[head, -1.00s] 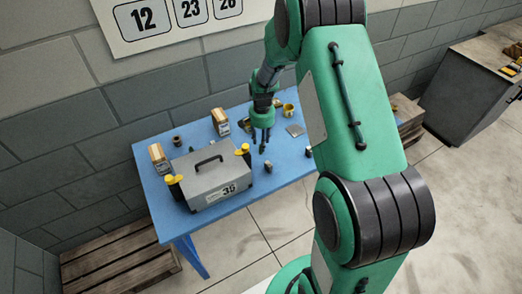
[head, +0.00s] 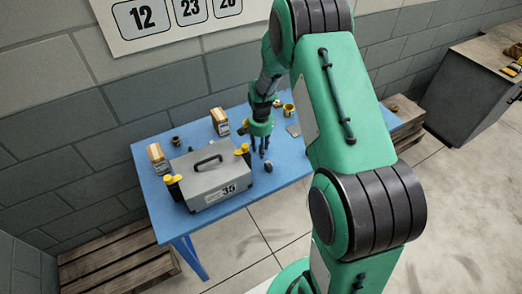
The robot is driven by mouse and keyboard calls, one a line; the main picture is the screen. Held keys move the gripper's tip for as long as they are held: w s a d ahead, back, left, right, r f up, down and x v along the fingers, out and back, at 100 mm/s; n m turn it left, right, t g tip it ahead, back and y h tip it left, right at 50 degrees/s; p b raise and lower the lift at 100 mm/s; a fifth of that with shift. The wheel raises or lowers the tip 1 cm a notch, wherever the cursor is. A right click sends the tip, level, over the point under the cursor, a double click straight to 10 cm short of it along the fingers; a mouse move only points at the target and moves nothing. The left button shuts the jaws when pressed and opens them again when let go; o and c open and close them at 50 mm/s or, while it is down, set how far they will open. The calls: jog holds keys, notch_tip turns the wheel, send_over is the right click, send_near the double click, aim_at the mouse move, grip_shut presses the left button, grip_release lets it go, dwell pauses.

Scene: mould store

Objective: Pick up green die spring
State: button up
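My gripper (head: 260,151) hangs fingers-down over the blue table (head: 217,221), to the right of the grey case. Its thin dark fingers look spread apart, with nothing clearly seen between them. A small dark piece (head: 268,166) is on the table just below and right of the fingertips. I cannot make out a green die spring for certain; the view is small and my arm covers part of the table.
The grey case (head: 226,190) marked 35 fills the table's front left, with yellow-topped black bottles (head: 174,190) beside it. Pallets (head: 119,265) lie on the floor.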

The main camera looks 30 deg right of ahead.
dwell(0.3)
grip_shut()
jog(key=shift+r, duration=0.1)
jog(key=shift+r+p, duration=1.05)
jog(key=shift+r, duration=3.9)
